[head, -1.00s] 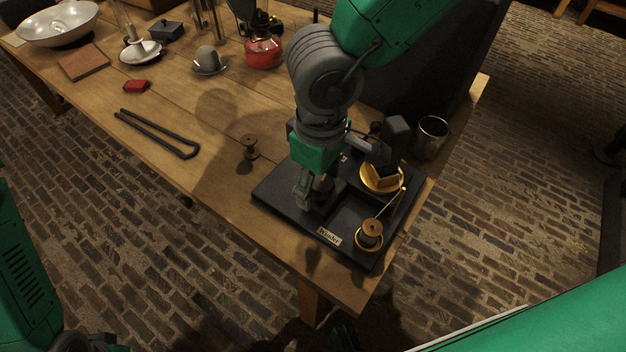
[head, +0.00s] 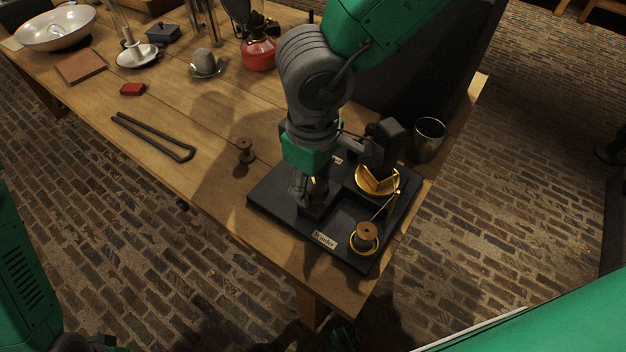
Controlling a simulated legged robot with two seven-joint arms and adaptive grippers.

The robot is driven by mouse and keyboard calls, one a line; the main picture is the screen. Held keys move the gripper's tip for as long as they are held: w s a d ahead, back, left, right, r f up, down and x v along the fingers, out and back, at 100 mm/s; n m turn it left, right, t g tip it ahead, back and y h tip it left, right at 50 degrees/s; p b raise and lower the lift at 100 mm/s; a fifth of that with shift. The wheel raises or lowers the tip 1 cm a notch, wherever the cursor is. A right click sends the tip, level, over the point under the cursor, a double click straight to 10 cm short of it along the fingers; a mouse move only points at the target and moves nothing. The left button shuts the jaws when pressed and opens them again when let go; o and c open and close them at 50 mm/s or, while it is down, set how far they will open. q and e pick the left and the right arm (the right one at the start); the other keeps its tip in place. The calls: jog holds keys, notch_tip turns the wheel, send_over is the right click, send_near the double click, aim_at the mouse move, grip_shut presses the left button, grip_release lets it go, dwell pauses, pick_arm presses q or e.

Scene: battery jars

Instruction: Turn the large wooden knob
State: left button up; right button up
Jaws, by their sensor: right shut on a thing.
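The winder's black base (head: 265,200) lies at the table's near right corner, with a "Winder" label on its front edge. My right gripper (head: 311,196) points down over the left part of the base and is shut on the large wooden knob (head: 318,187). Only a small brown patch of the knob shows between the fingers; the rest is hidden. A brass part (head: 377,182) sits on the base to the right of the gripper. A wooden spool (head: 367,232) in a brass ring stands at the front right. My left gripper's fingers are not visible.
A loose spool (head: 244,150) and dark tongs (head: 150,137) lie on the table left of the winder. A metal cup (head: 429,138) stands behind it on the right. A red burner (head: 259,55), a grey cup (head: 204,62) and a white bowl (head: 55,28) are farther back.

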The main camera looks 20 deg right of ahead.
aim_at(318, 185)
jog(key=shift+s+d+f, duration=0.2)
jog(key=shift+s+d, duration=0.05)
jog(key=shift+s, duration=0.05)
dwell(1.1)
jog(key=o, duration=1.2)
jog(key=shift+d+r, duration=0.1)
jog(key=shift+c, duration=0.2)
jog(key=shift+w+r, duration=0.1)
jog(key=shift+r, duration=0.05)
notch_tip(318, 185, up, 12)
jog(key=shift+f, duration=0.2)
